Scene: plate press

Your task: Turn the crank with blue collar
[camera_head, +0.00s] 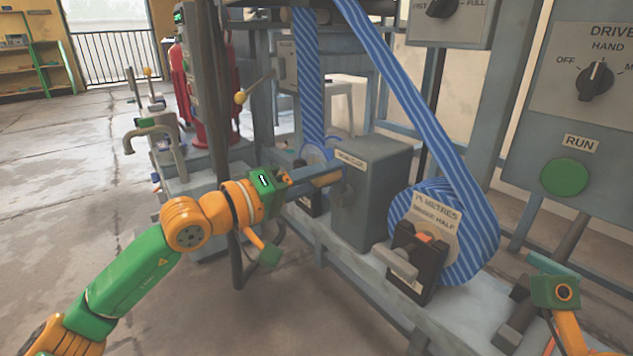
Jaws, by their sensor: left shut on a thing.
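My left gripper (318,183) reaches in from the left, at the left side of a grey box (378,185) with a small label. It is shut on a tan crank handle (328,179), which shows between and beyond its fingers. The gripper hides most of the crank, and I cannot make out a blue collar on it. My right gripper is only partly in view at the lower right edge, where its green and orange wrist part (555,291) shows. Its fingers are too unclear to read.
A blue striped web (410,95) runs down to a roll (470,235) right of the box. A control panel (600,100) with a green RUN button (564,177) stands at the right. A lever with a yellow knob (240,97) stands behind my left arm.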

